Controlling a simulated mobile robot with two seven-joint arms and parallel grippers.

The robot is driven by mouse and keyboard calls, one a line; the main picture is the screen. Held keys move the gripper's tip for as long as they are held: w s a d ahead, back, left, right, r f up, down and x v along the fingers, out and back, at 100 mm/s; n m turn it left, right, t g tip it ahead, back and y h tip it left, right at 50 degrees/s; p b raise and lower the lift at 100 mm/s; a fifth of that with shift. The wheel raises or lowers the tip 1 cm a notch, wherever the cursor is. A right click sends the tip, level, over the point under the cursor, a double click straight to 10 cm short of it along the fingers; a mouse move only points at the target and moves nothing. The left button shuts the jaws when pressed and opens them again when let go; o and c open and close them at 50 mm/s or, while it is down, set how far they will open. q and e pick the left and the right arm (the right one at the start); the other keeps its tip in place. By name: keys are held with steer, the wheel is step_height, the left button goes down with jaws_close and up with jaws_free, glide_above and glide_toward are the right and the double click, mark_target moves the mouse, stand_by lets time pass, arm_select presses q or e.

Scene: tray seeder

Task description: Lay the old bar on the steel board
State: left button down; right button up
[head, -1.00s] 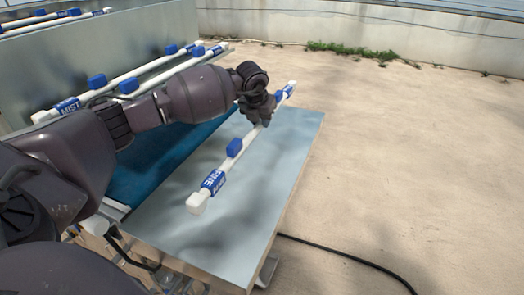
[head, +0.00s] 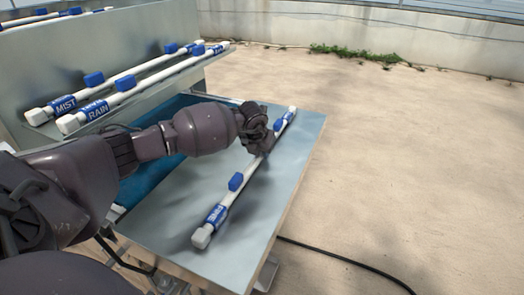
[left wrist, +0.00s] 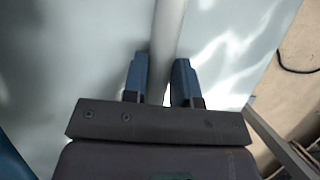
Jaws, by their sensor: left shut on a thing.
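The old bar, white with blue fittings and a blue label reading FINE (head: 228,198), lies lengthwise over the steel board (head: 170,215). My left gripper (head: 260,144) is shut on the bar towards its far end. In the left wrist view the bar (left wrist: 168,30) runs between the two blue fingers (left wrist: 161,85). The bar is very low over the board, with its shadow close beside it. I cannot tell whether it touches. My right gripper is not in view.
White bars labelled MIST (head: 110,85) and RAIN (head: 150,82) lie on a metal shelf behind my left arm. A blue surface (head: 140,185) lies between shelf and board. A black cable (head: 345,262) crosses the sandy floor right of the board.

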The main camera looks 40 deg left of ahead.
mark_target(255, 160)
arm_select(q)
steer(key=c, duration=0.9)
jaws_free()
steer(key=shift+r, duration=0.25)
steer(key=p+v, duration=0.3)
steer(key=v, duration=0.8)
steer(key=shift+s+r, duration=0.3)
steer(key=shift+s, duration=0.05)
steer(key=shift+d, duration=0.1)
